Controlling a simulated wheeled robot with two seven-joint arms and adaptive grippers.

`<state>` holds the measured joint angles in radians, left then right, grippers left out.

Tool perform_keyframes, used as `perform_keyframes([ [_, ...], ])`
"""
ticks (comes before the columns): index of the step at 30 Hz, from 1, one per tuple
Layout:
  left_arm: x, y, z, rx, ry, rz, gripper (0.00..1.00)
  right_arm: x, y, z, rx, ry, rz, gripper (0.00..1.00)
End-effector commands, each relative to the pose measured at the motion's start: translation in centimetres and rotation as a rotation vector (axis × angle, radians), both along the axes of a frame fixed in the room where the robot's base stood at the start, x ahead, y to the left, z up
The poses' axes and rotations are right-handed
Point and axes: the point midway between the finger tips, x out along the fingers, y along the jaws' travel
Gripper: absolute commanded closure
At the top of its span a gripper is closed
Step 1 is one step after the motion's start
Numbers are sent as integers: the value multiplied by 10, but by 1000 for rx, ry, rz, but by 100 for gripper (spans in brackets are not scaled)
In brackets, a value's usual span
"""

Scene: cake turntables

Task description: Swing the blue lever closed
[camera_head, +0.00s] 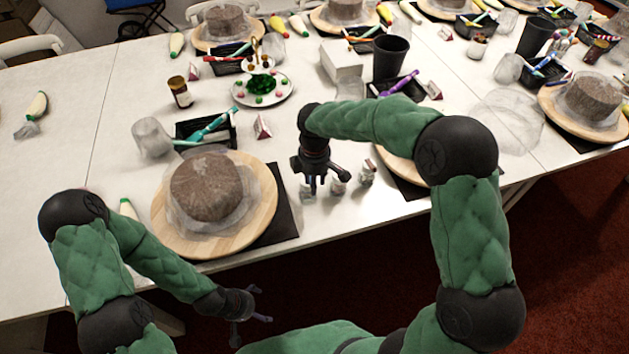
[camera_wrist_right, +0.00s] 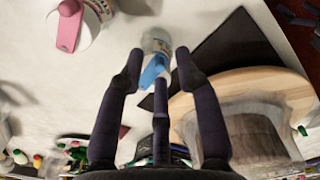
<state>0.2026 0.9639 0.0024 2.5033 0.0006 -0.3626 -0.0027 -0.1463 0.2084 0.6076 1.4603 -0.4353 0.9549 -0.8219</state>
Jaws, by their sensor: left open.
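The blue lever (camera_wrist_right: 153,70) shows in the right wrist view on a small clear jar with a white top (camera_wrist_right: 155,40). It appears between the fingertips of my right gripper (camera_wrist_right: 160,72), which are spread apart. I cannot tell whether they touch it. In the head view my right gripper (camera_head: 316,186) points down over several small jars near the table's front edge, and the blue lever cannot be made out there. My left gripper (camera_head: 256,306) is open and empty, in front of the table edge.
A jar with a pink lever (camera_wrist_right: 70,25) stands nearby. A small jar (camera_head: 367,173) is to the right of my right gripper. A cake (camera_head: 205,186) on a round wooden turntable (camera_head: 170,232) is to the left. Another turntable is partly hidden behind my right arm.

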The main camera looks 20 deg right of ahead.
Motion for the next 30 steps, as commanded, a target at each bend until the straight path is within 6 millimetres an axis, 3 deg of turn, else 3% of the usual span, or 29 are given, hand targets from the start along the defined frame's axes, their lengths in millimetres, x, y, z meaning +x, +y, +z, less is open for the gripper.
perform_keyframes([
  [2,0,0,0,0,0,0,8,0,0,0,0,0,0,66],
  [6,0,0,0,0,0,0,8,0,0,0,0,0,0,100],
  [20,0,0,6,0,0,0,8,-1,3,1,0,1,-53,100],
  [30,0,0,23,0,0,0,8,0,14,2,0,2,-282,100],
])
